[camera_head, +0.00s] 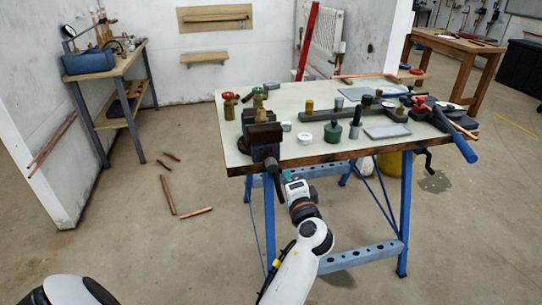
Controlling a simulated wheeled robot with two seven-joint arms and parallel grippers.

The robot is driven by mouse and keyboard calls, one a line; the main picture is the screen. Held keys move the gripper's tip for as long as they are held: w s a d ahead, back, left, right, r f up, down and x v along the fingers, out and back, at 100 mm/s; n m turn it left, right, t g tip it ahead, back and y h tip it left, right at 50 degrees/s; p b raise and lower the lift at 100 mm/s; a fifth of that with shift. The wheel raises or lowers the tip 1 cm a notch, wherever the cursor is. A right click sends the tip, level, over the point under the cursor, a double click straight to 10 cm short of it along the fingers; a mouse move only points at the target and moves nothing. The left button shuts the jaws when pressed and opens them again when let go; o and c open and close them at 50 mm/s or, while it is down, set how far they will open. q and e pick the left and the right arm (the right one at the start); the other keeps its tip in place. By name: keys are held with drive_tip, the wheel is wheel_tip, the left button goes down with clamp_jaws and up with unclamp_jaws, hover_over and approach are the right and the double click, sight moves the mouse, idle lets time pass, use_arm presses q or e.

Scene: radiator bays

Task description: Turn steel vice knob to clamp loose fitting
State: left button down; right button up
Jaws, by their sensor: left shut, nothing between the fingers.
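A dark steel vice (262,132) is mounted at the left front corner of the workbench (320,153). Its dark screw end or knob points down toward me at the front edge and is partly hidden. A small brass fitting (261,115) shows at the top of the vice; I cannot tell whether the jaws grip it.
A red-handled valve (228,98) and a green-handled valve (258,94) stand behind the vice. Blue trestle legs (269,205) stand below. Copper pipes (167,195) lie on the open floor at left.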

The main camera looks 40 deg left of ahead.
use_arm(q)
drive_tip(key=m+p, duration=1.2)
drive_tip(key=shift+a+m, duration=0.2)
drive_tip(key=shift+m, duration=0.1)
drive_tip(key=c, duration=2.1)
unclamp_jaws()
drive_tip(key=shift+r, duration=0.1)
drive_tip(key=shift+c, duration=0.2)
drive_tip(key=o, duration=0.9)
drive_tip(key=shift+c, duration=0.2)
